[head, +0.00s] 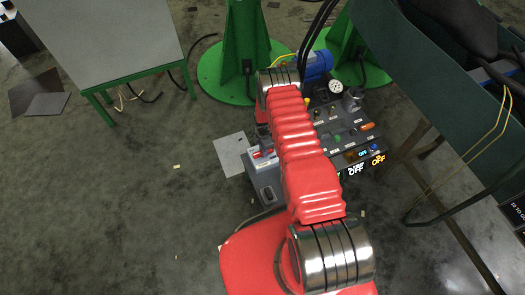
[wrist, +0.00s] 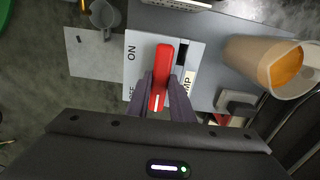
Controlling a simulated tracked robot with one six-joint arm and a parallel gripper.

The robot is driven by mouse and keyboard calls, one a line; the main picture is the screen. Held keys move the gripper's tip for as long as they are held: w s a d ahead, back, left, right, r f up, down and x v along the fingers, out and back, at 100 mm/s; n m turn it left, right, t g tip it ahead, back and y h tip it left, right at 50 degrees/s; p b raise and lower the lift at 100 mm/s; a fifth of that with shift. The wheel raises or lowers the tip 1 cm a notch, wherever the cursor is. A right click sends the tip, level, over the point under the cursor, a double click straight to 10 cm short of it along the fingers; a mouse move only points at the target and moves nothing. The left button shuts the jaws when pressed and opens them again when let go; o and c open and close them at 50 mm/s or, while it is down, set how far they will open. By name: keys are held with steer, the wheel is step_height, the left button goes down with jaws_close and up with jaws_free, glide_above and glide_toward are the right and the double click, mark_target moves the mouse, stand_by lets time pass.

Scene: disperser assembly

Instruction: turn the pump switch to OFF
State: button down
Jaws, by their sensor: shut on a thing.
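The pump switch is a red lever (wrist: 162,66) on a light grey plate (wrist: 138,52) marked ON at the top left. A second label at the lower left, partly covered, looks like OFF. The lever's end with a white line lies down at the OFF-label side. My gripper (wrist: 158,98) is shut on this lower end, one dark finger on each side. In the head view, the switch box (head: 264,185) with its small red part (head: 262,154) stands left of my red arm, which hides my gripper there.
A beige cylinder (wrist: 256,60) and a grey cup-like part (wrist: 103,16) flank the switch. Green stands (head: 243,60) and a grey table (head: 100,38) are behind.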

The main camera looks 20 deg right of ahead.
steer(key=c, duration=1.6)
jaws_free()
steer(key=shift+o, duration=0.2)
steer(key=shift+r, duration=0.15)
step_height(320, 180, up, 13)
steer(key=shift+r, duration=0.2)
